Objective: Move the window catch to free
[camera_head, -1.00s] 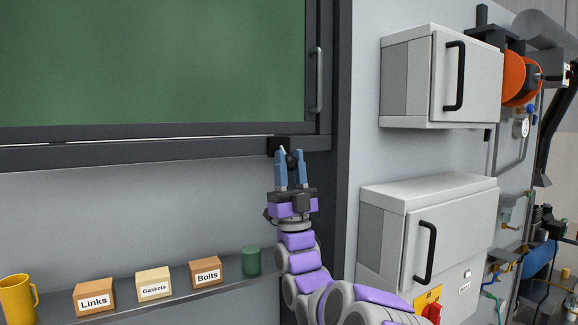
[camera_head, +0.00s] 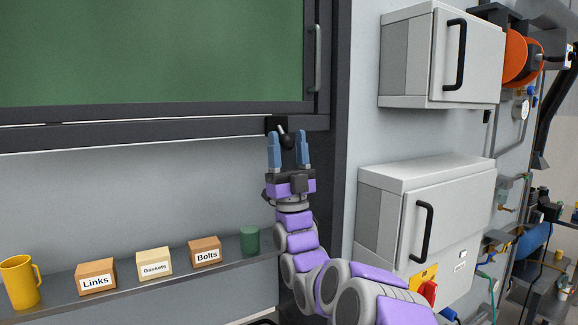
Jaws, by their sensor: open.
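The window (camera_head: 150,55) is a green pane in a dark frame at the upper left, with a grey vertical handle (camera_head: 317,70) at its right side. The window catch (camera_head: 286,138) is a small dark lever with a rounded knob on a black block at the lower right of the frame. My gripper (camera_head: 288,150) is open just below the catch, its two blue fingers pointing up. The knob shows in the gap between the fingertips. I cannot tell whether the fingers touch it.
A shelf (camera_head: 130,294) below holds a yellow mug (camera_head: 20,283), boxes labelled Links (camera_head: 96,277), Gaskets (camera_head: 154,263) and Bolts (camera_head: 205,251), and a green cup (camera_head: 250,240). Grey cabinets (camera_head: 440,55) with black handles stand to the right. The wall below the window is clear.

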